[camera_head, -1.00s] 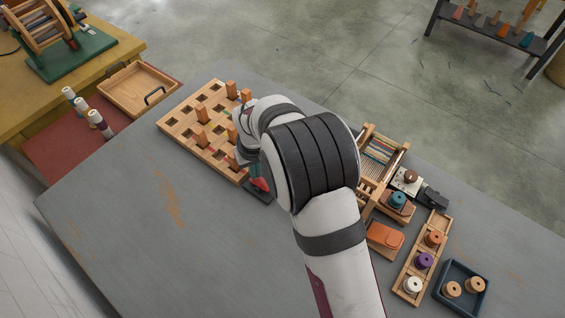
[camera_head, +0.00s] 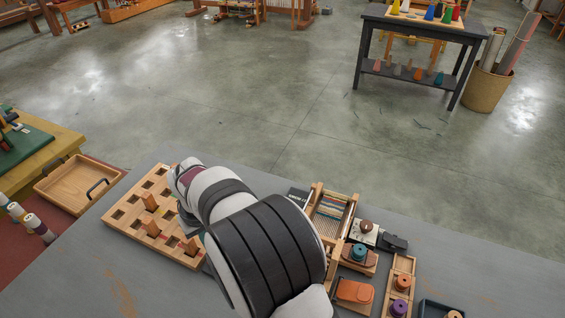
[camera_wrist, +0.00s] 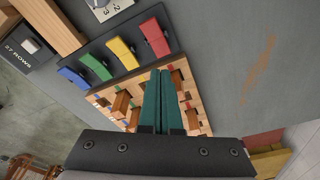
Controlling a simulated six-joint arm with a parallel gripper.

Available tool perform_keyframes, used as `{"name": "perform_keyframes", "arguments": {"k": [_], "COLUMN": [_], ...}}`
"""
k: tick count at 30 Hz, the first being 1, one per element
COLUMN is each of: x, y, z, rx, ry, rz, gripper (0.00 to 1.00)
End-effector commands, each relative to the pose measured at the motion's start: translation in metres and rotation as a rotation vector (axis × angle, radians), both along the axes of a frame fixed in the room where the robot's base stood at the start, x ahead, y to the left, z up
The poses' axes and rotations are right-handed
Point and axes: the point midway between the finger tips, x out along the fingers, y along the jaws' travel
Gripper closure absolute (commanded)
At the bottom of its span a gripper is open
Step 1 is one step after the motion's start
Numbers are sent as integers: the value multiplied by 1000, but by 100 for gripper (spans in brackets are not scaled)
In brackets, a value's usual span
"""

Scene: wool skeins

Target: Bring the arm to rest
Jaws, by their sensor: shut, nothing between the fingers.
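My gripper (camera_wrist: 160,75) shows in the wrist view with its two green fingers together and nothing between them. It is above the wooden board (camera_wrist: 204,118) with square holes and pegs. In the head view my arm covers the gripper and the right part of this board (camera_head: 122,211). Several wooden pegs stand in the board. I cannot tell the exact gap between the fingertips and the board.
A dark plate with blue, green, yellow and red (camera_wrist: 153,37) tabs lies beside the board. Right of my arm are a small loom (camera_head: 330,212), an orange item (camera_head: 354,291) and a spool rack (camera_head: 402,266). A wooden tray (camera_head: 75,185) is at left.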

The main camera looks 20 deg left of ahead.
Motion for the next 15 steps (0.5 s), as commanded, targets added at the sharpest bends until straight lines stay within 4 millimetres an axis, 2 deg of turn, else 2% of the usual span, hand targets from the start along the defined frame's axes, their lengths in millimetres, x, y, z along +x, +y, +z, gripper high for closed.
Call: {"name": "perform_keyframes", "arguments": {"k": [2, 4, 5, 6, 8, 9, 10, 12, 15], "x": [6, 20, 27, 33, 33, 26, 17, -16, -74], "y": [-12, -46, -68, -104, -165, -205, -234, -295, -353], "z": [8, 29, 42, 60, 86, 101, 110, 124, 128], "rx": [0, 0, 1, 1, 1, 3, 5, 16, 36], "ry": [5, 20, 29, 46, 78, 101, 120, 163, 225], "rz": [-36, -138, -202, -307, -486, -610, -704, -928, -1219], "gripper": [100, 100, 100, 100, 100, 100, 100, 100, 100]}}
